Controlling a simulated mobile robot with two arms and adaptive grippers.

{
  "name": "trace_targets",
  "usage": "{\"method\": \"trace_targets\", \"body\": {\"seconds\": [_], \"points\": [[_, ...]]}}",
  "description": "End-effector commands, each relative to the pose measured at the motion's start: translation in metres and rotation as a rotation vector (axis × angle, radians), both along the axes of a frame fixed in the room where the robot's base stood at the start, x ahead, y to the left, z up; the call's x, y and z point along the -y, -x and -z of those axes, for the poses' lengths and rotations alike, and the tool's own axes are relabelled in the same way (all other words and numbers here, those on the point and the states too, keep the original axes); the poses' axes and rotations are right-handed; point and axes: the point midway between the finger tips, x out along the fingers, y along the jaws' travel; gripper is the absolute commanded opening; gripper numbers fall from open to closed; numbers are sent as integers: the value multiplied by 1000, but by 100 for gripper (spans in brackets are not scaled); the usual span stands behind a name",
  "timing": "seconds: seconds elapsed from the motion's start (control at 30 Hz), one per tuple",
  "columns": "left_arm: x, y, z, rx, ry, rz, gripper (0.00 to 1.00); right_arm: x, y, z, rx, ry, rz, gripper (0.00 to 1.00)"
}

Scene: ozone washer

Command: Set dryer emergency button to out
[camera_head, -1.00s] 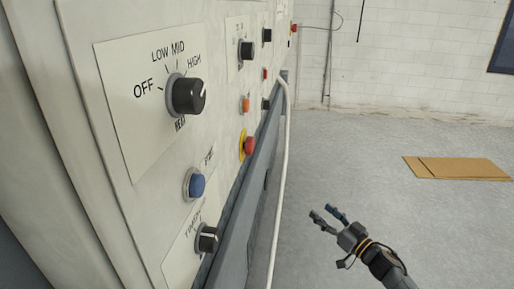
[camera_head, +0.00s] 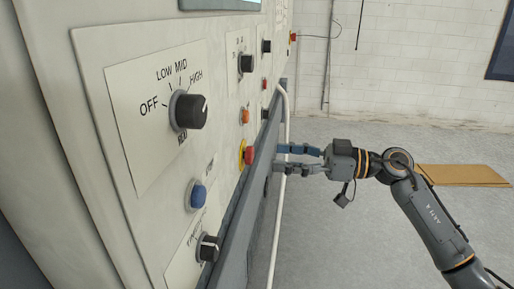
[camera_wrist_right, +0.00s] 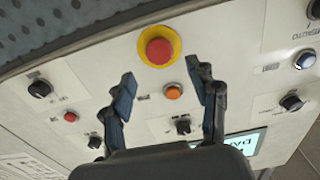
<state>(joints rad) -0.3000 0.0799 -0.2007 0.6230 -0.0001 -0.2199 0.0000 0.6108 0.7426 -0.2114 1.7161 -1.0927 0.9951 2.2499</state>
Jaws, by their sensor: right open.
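The emergency button is a red mushroom button (camera_head: 248,155) with a yellow collar, on the lower part of the control panel in the head view. In the right wrist view the red button (camera_wrist_right: 158,50) sits just beyond and between the fingertips. I cannot tell whether it is pressed in or out. My right gripper (camera_head: 283,158) is open, its two fingers pointing left at the button from the right side. The fingertips look apart from the button. My left gripper is not in view.
A heat knob (camera_head: 188,110), a blue button (camera_head: 196,195), a timer knob (camera_head: 207,248) and an orange button (camera_head: 244,116) share the panel. A white pipe (camera_head: 277,215) runs down near the panel edge. Cardboard (camera_head: 463,174) lies on the open floor.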

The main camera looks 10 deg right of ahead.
Motion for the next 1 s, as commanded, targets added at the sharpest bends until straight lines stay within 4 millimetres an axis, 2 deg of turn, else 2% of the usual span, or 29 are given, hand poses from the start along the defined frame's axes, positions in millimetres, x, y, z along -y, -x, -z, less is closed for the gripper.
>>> {"method": "trace_targets", "body": {"seconds": [0.1,0.3,0.5,0.73,0.77,1.0], "points": [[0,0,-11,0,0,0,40,-24,-9,-4,-2,-4,-3,59],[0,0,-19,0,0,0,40,-50,-21,-2,-1,-3,-1,59],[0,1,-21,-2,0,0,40,-60,-25,0,-1,0,0,59],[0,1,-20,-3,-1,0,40,-60,-25,1,-1,0,1,59],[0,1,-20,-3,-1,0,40,-60,-25,1,-1,0,1,57],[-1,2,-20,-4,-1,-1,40,-60,-25,1,-1,0,1,8]]}}
